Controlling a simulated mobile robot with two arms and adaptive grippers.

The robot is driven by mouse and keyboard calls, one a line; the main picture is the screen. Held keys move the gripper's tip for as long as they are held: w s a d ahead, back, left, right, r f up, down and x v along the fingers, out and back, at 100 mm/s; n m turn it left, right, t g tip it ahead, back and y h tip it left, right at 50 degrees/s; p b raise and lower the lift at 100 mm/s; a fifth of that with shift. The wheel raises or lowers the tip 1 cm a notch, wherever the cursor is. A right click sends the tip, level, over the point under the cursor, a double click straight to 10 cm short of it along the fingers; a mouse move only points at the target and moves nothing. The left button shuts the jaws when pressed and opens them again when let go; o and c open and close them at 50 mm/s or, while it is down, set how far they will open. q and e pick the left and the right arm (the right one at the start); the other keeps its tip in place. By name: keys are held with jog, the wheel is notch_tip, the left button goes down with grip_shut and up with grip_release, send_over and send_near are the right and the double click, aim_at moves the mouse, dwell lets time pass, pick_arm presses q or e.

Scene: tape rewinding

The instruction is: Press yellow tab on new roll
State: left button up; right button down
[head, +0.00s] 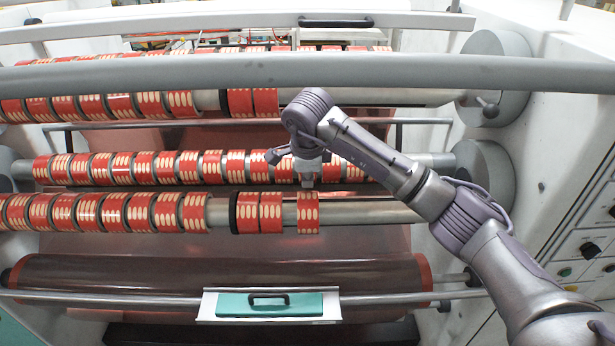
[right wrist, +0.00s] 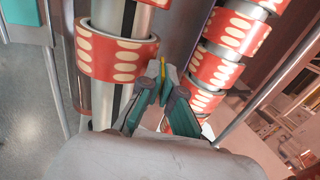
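A red roll with cream ovals (head: 308,212) sits on the lower shaft, apart from the two red rolls to its left. It also shows large in the right wrist view (right wrist: 118,55). My right gripper (head: 306,182) is just above this roll in the head view. In the right wrist view its fingers (right wrist: 160,84) converge and look shut, with nothing clear between them, beside the roll's right edge. A small yellow strip (right wrist: 163,68) shows at the fingertips. I cannot tell if it is the tab or touches them. My left gripper is not in view.
More red rolls (head: 100,212) line the lower shaft to the left, with other rows on the middle (head: 130,168) and upper shafts. A grey bar (head: 330,74) crosses above. A teal panel with a black handle (head: 270,305) is below. The lower shaft is bare to the right (head: 370,212).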

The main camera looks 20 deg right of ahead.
jog(key=shift+s+a+f, duration=0.1)
jog(key=shift+s+f, duration=0.2)
dwell(0.6)
jog(key=c, duration=1.8)
grip_release()
jog(key=shift+c, duration=0.2)
jog(key=o, duration=0.6)
jog(key=v, duration=1.2)
